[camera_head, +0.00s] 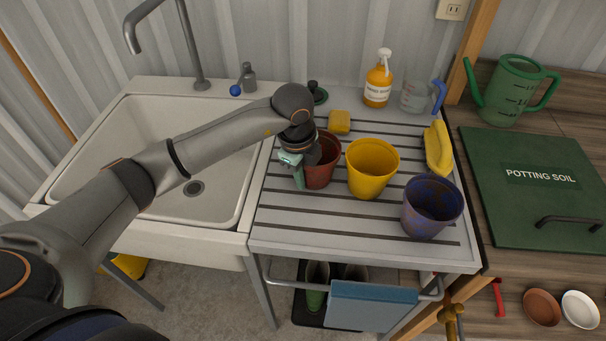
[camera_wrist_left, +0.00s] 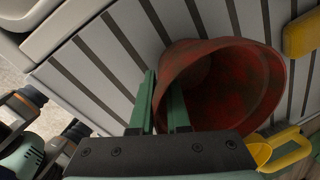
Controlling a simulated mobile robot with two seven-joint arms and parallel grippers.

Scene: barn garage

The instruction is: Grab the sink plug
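A dark green round piece with a black knob, which looks like the sink plug (camera_head: 317,94), sits at the back left of the ribbed drainboard, just right of the basin. My left gripper (camera_head: 300,178) is lower on the drainboard, at the left side of a red-brown pot (camera_head: 322,172), in front of the plug. In the left wrist view its green fingers (camera_wrist_left: 162,108) are apart at the near rim of the red-brown pot (camera_wrist_left: 225,85). The plug does not show in the wrist view. My right gripper is not in view.
A yellow pot (camera_head: 372,170) and a blue-purple pot (camera_head: 431,206) stand to the right. A yellow sponge (camera_head: 340,122), orange spray bottle (camera_head: 378,80) and clear jug (camera_head: 415,97) stand behind. The white sink (camera_head: 100,150) with its tap (camera_head: 190,50) is left.

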